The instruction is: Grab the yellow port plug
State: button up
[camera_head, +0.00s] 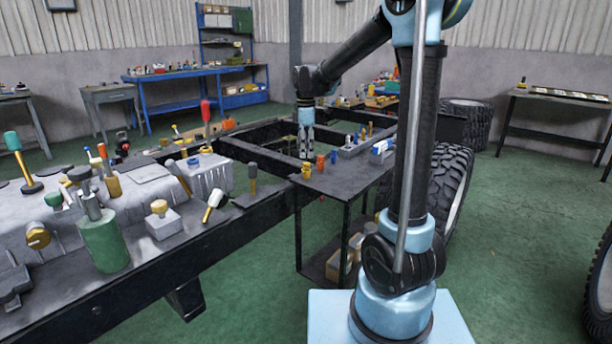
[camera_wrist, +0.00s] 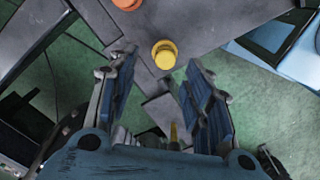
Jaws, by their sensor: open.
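In the wrist view the yellow port plug (camera_wrist: 164,54) stands on a grey surface, seen from above with its round top showing. My gripper (camera_wrist: 159,64) is open, with its two blue-padded fingers on either side of the picture. The plug shows in the gap near the fingertips, apart from both fingers.
An orange piece (camera_wrist: 127,4) is near the top edge of the wrist view. The small dark table (camera_head: 345,181) holds blue and white items at its right. The dark chassis frame (camera_head: 235,222) carries tools and a grey engine part. A large tyre (camera_head: 447,185) stands to the right.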

aim_at(306, 163)
jog(key=shift+s+d+f, duration=0.1)
jog(key=shift+s+f, duration=0.05)
jog(key=shift+f, duration=1.4)
jog(key=shift+s+f, duration=0.1)
jog(key=shift+f, duration=1.45)
grip_shut()
